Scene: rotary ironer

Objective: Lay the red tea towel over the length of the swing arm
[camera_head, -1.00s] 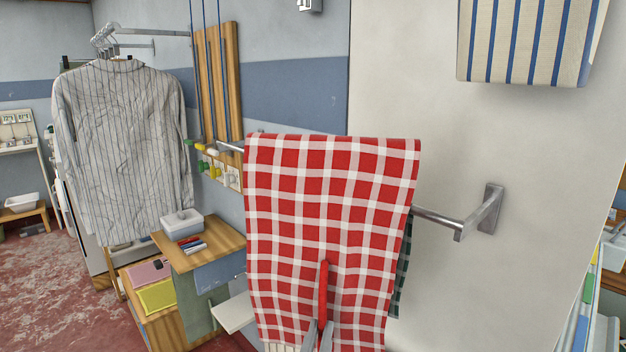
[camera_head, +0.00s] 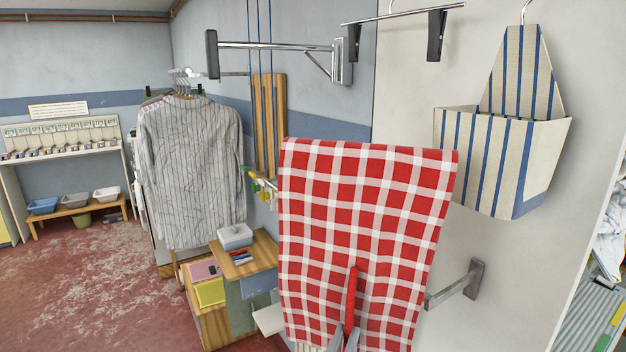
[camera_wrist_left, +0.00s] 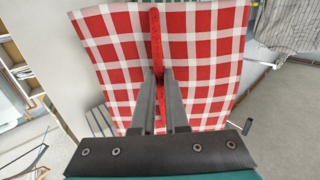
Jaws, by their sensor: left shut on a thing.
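The red-and-white checked tea towel (camera_head: 368,215) hangs spread in front of me in the head view. My left gripper (camera_head: 348,330) shows at the bottom edge, shut on a pinched red fold of it. In the left wrist view the towel (camera_wrist_left: 205,60) spreads beyond the left gripper (camera_wrist_left: 160,80), with the fold between its fingers. A metal arm (camera_head: 275,46) with a dark end cap and a braced wall bracket, which looks like the swing arm, stands out at upper left. It is apart from the towel and higher in the picture. My right gripper is not in view.
A striped shirt (camera_head: 192,170) hangs at left, above a small wooden cabinet (camera_head: 255,250). The floor at left is open.

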